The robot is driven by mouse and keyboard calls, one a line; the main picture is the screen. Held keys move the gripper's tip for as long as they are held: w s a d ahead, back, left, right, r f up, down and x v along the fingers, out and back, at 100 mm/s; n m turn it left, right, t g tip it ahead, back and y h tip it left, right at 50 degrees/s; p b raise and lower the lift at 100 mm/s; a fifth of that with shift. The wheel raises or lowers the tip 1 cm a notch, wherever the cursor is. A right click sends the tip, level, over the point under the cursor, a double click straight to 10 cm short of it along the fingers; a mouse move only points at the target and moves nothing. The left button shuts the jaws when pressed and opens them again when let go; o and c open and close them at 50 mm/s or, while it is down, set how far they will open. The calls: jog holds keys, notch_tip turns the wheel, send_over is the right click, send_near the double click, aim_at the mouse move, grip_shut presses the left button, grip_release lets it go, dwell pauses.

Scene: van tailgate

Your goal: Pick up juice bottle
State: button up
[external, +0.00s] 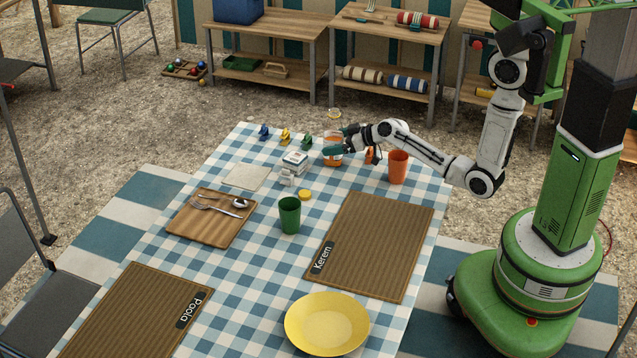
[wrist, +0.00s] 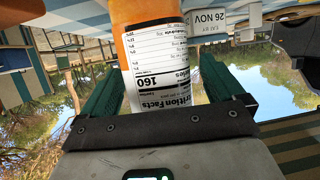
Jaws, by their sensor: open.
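The juice bottle (external: 332,159) stands at the far end of the checked table, orange and partly hidden by my gripper. In the wrist view the bottle (wrist: 160,65) fills the space between the fingers, showing its orange body and a white nutrition label, upside down in the picture. My gripper (external: 340,140) reaches in level from the right, its dark green fingers on either side of the bottle. In the wrist view my gripper (wrist: 162,82) is open, with its fingers spread around the bottle. Whether either finger touches it is hard to tell.
A white box (external: 295,160) stands left of the bottle; it looks like the date-marked box (wrist: 212,20) in the wrist view. An orange cup (external: 398,167) stands to the right, under my forearm. Colored clips (external: 285,136) lie to the left. A green cup (external: 289,215) stands nearer the front.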

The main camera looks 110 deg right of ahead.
jog(key=shift+w+d+f, duration=0.2)
jog(key=shift+w+d, duration=0.1)
jog(key=shift+w, duration=0.05)
jog(key=shift+c, duration=0.3)
jog(key=c, duration=1.1)
jog(key=shift+c, duration=0.4)
jog(key=shift+r, duration=0.2)
